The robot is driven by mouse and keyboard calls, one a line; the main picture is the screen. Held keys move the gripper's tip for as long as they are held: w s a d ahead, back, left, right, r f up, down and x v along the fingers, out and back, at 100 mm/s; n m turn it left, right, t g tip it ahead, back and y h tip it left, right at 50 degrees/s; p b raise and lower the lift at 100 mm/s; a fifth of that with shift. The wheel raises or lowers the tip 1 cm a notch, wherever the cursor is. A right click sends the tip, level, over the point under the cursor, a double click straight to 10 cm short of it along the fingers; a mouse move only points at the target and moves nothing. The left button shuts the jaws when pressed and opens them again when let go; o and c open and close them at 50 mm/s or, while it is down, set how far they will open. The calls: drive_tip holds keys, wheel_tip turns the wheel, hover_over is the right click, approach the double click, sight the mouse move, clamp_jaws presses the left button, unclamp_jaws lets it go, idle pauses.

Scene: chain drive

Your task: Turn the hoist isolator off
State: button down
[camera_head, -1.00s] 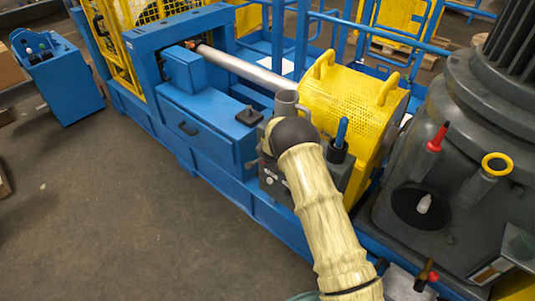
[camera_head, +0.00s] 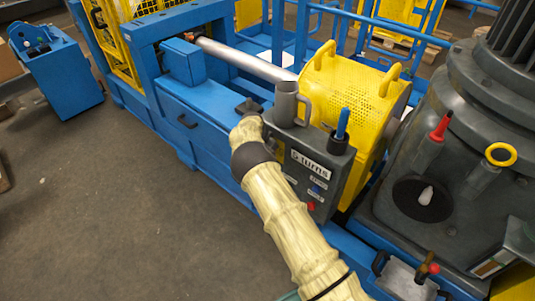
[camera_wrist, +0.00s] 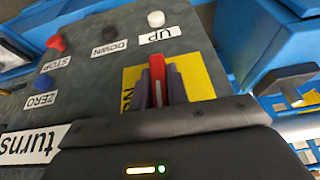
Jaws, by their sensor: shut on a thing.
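The hoist isolator's red handle (camera_wrist: 156,68) stands on a yellow plate (camera_wrist: 203,80) on the grey control panel in the wrist view. My gripper (camera_wrist: 160,85) is shut on the red handle, with a finger on either side of it. Lettering on the yellow plate is partly hidden by the fingers. In the head view, the grey control box (camera_head: 322,165) shows a "5 turns" display. There my arm reaches the box's left side, and the gripper and isolator are hidden.
Near the handle in the wrist view are a white UP button (camera_wrist: 155,18), a black DOWN button (camera_wrist: 110,33), a red STOP button (camera_wrist: 56,42) and a blue ZERO button (camera_wrist: 44,82). A yellow mesh guard (camera_head: 345,100) stands behind the box. Open floor (camera_head: 120,210) lies left.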

idle(0.5)
drive_tip(key=c, duration=1.4)
unclamp_jaws()
drive_tip(key=shift+o, duration=0.2)
drive_tip(key=b+v, duration=0.1)
drive_tip(key=v, duration=1.6)
drive_tip(key=shift+w+r, duration=0.2)
drive_tip(key=shift+a, duration=0.1)
